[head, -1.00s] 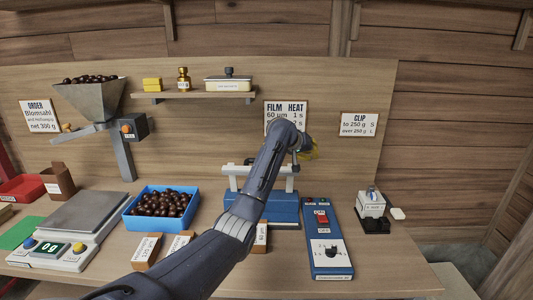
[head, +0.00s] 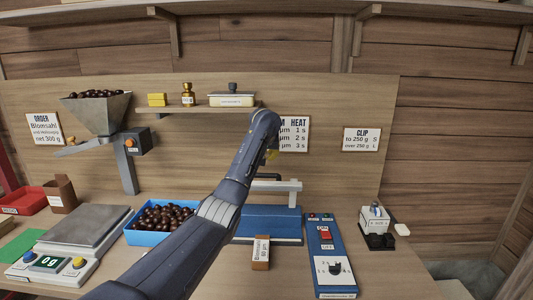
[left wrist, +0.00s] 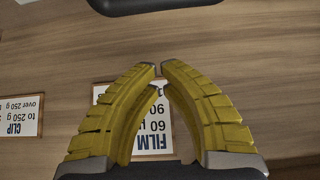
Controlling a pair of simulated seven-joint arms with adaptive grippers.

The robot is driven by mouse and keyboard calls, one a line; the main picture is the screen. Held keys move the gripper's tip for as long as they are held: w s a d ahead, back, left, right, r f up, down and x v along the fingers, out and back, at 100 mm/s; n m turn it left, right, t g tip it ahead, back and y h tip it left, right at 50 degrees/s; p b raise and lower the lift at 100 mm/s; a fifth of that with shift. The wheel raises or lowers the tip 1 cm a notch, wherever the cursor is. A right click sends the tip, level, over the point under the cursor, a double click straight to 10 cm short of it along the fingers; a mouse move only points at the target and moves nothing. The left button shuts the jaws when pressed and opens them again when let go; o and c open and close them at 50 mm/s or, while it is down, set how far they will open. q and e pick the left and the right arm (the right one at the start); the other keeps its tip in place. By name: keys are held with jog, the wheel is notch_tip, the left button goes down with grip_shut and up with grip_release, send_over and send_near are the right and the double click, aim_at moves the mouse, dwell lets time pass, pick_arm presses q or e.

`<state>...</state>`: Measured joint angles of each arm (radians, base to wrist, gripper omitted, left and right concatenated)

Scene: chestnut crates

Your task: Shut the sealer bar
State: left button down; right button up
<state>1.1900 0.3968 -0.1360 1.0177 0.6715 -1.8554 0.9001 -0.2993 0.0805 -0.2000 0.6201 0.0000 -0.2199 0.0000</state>
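The sealer has a blue base (head: 274,222) with a pale bar (head: 287,186) raised above it on pale supports. A dark handle (head: 268,176) shows at the bar; my left arm hides the sealer's left part. My left gripper (head: 271,154) is above and behind the handle, in front of the back board, mostly hidden by its own wrist. In the left wrist view its yellow fingers (left wrist: 158,67) have their tips close together with nothing between them. A dark rounded piece (left wrist: 150,4), perhaps the handle, lies beyond the tips, apart from them. My right gripper is out of view.
A switch panel (head: 329,262) stands right of the sealer, a clip device (head: 374,218) farther right. A small labelled box (head: 261,252) stands in front. A blue bin (head: 146,238) of chestnuts and a scale (head: 88,225) are left. A shelf (head: 203,109) hangs behind.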

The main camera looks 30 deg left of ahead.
pick_arm(q)
jog(key=shift+s+d+f, duration=0.1)
jog(key=shift+s+f, duration=0.05)
jog(key=shift+f, duration=1.1)
jog(key=shift+s+d+f, duration=0.1)
jog(key=shift+s+f, duration=0.05)
jog(key=shift+f, duration=1.1)
